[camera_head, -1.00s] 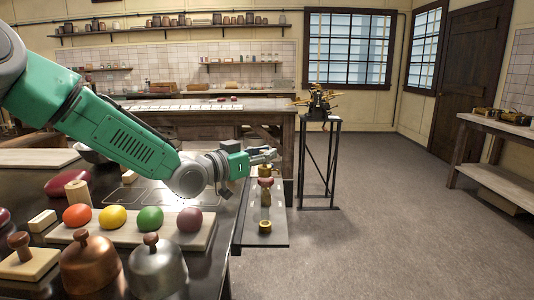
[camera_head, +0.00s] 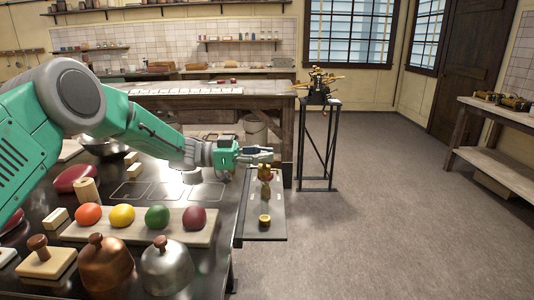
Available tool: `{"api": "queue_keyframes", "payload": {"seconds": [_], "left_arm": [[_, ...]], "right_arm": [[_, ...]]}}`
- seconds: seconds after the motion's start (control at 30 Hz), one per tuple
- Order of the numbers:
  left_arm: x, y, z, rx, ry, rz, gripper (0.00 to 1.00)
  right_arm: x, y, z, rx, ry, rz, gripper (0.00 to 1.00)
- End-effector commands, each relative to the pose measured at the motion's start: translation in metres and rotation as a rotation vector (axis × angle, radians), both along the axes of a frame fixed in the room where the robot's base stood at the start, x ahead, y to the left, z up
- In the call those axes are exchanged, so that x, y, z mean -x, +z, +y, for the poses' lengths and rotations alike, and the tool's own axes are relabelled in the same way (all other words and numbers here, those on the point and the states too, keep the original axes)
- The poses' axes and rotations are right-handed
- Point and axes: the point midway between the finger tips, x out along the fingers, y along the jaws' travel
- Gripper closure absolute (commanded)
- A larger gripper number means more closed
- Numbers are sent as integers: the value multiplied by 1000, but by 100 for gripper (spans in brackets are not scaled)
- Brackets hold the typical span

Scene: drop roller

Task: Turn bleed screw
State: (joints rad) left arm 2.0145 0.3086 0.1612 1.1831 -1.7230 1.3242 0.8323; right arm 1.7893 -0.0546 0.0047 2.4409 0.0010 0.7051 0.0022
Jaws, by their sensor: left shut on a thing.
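A dark plate (camera_head: 259,230) juts out past the right edge of the black table. A small brass fitting (camera_head: 265,173) stands upright near its far end, and a short round brass piece (camera_head: 264,220) sits nearer the front. I cannot tell for sure which part is the bleed screw. My left gripper (camera_head: 267,155) reaches in from the left, level, with its fingers at the top of the brass fitting. It is shut on the top of this fitting; the fingers partly hide the contact. My right gripper is not in view.
A wooden board (camera_head: 140,234) with an orange, a yellow, a green and a dark red ball lies on the table. A copper bell (camera_head: 106,266) and a silver bell (camera_head: 167,268) stand in front. A black stand (camera_head: 318,150) bears brass parts behind. The floor at right is clear.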

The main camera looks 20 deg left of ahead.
Motion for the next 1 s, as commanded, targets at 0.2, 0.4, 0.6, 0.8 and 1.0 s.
{"api": "queue_keyframes", "payload": {"seconds": [0.2,0.4,0.6,0.8,1.0], "left_arm": [[0,-5,2,-4,-89,4,100],[0,-4,3,-3,-124,4,100],[0,-3,3,-2,-131,4,100],[-1,-3,4,-1,-129,3,100],[0,-2,3,1,-130,2,57]], "right_arm": [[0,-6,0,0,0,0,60],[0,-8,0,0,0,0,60],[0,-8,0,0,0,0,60],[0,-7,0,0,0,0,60],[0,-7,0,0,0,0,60]]}}
